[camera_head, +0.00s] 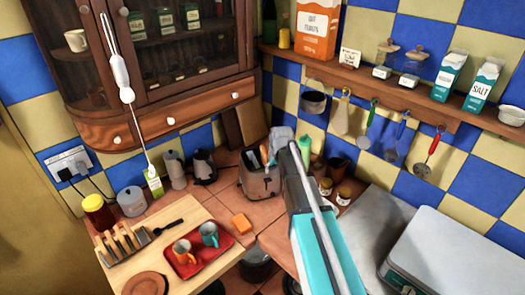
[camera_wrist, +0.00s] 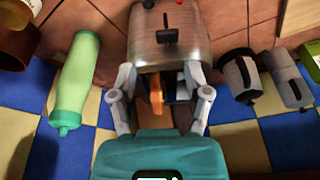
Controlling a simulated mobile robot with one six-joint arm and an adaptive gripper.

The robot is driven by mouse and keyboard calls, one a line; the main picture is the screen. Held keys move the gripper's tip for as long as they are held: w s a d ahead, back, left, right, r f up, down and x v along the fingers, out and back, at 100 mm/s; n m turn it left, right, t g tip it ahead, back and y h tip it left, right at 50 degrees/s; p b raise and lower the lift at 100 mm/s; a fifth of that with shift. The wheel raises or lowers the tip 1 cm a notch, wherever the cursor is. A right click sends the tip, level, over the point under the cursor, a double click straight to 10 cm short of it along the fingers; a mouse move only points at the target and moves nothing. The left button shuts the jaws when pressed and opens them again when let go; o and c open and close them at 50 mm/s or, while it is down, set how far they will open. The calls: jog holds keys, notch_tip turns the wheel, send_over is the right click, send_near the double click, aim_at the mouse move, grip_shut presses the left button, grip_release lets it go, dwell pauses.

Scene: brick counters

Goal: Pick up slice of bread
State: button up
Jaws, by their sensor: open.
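The slice of bread (camera_head: 264,154) stands upright in a slot of the metal toaster (camera_head: 262,184), with its top edge showing. In the wrist view the brown edge of the slice (camera_wrist: 156,98) lies between the fingers, and the toaster's side with its dark lever (camera_wrist: 168,40) is beyond. My gripper (camera_head: 281,138) is above the toaster at its right rear. In the wrist view my gripper (camera_wrist: 161,84) is open, one finger on each side of the slice, with gaps to it. The lower part of the slice is hidden in the toaster.
A green bottle (camera_wrist: 75,80) stands beside the toaster. A dark kettle (camera_head: 204,166) and small jars (camera_head: 343,194) flank it. A wooden shelf (camera_head: 400,92) with hanging utensils is on the tiled wall. A red tray (camera_head: 233,250) with two mugs lies on the board in front.

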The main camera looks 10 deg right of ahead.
jog(key=t+p, duration=0.2)
jog(key=p, duration=0.4)
send_near(265, 149)
jog(key=r, duration=0.2)
jog(key=shift+d+f+n, duration=0.1)
jog(key=shift+d+n, duration=0.2)
jog(key=shift+d, duration=0.2)
jog(key=shift+f, duration=0.1)
jog(key=shift+g, duration=0.3)
jog(key=b+x, duration=0.7)
jog(key=x, duration=0.1)
jog(key=shift+a, duration=0.15)
jog(key=shift+f+b, duration=0.2)
jog(key=shift+b, duration=0.25)
jog(key=shift+f, duration=0.1)
jog(key=shift+a+b+x, duration=0.15)
jog(key=shift+b+x, duration=1.05)
jog(key=shift+x, duration=0.05)
jog(key=shift+a+b+x, duration=0.15)
jog(key=shift+b+x, duration=1.05)
jog(key=shift+x, duration=0.1)
grip_shut()
